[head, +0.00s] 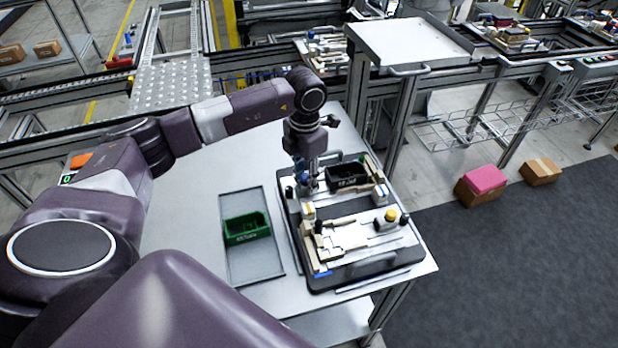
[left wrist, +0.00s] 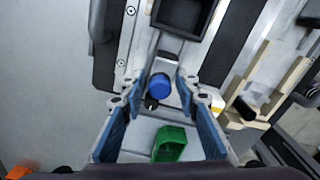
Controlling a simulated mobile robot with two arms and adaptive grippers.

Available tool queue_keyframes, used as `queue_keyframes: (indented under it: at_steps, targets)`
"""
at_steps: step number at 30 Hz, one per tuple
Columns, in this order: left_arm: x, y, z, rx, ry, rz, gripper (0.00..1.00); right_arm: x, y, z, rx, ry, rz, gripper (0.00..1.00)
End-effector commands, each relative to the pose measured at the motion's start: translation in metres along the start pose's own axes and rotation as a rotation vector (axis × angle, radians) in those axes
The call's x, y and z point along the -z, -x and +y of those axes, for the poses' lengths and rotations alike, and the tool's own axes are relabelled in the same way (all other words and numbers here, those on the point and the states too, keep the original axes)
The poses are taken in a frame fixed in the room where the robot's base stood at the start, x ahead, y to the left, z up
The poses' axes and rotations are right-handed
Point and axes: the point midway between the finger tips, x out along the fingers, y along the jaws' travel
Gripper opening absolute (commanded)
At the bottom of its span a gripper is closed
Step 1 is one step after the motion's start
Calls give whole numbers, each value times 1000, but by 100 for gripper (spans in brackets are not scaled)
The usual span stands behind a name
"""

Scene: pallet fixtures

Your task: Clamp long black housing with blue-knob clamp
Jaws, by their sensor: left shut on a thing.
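The black housing (head: 348,174) sits on the far part of the pallet fixture (head: 360,268). In the left wrist view, the open-topped black housing (left wrist: 187,14) shows at the top edge, partly cut off. The blue knob (left wrist: 159,86) of the clamp is between the blue-padded fingers of my left gripper (left wrist: 167,80), which is shut on it. In the head view my left gripper (head: 309,184) points down at the left of the housing. The clamp's contact with the housing cannot be made out. My right gripper is not in view.
A green bin (head: 246,228) sits in a grey tray (head: 265,274) left of the fixture. A yellow-knob clamp (head: 391,215) and beige blocks (head: 340,238) are on the near part of the fixture. The metal table (head: 190,215) has free room at the left.

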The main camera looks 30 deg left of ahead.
Motion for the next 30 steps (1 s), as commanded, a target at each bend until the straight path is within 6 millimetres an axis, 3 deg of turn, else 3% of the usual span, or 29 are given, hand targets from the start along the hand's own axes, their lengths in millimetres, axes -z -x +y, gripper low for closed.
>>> queue_keyframes:
  at_steps: [19, 20, 21, 30]
  targets:
    - [-22, 0, -7, -1, 5, -3, 8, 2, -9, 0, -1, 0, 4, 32]
    - [-22, 0, -7, -1, 5, -3, 30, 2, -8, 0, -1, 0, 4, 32]
    - [-22, 0, -7, -1, 5, -2, 33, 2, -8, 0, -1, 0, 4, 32]
    - [-21, 0, -7, 0, 3, -2, 33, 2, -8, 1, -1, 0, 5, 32]
